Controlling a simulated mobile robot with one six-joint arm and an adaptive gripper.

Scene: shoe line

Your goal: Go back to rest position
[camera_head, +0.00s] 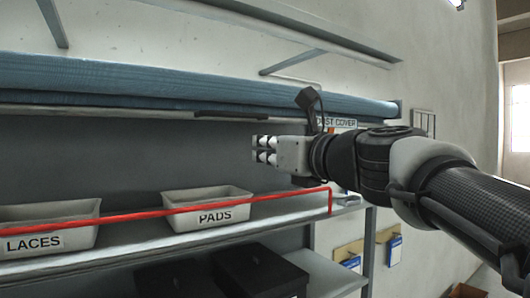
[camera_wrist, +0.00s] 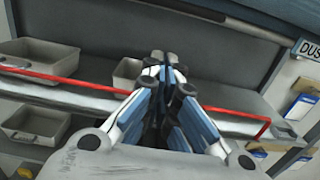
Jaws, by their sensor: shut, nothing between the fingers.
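My gripper (camera_head: 262,149) is shut and empty in the head view. It is held out to the left in front of the shelf unit, just below the rolled blue dust cover (camera_head: 180,84) and above the middle shelf. In the wrist view my gripper (camera_wrist: 160,66) points toward the shelf, its fingers together with nothing between them. The arm reaches in from the right of the head view.
A red bar (camera_head: 150,212) runs along the front of the shelf. Behind it stand a LACES bin (camera_head: 80,236) and a PADS bin (camera_head: 207,209). Dark boxes (camera_head: 260,270) sit on the shelf below. A wall bracket (camera_head: 293,61) juts out above.

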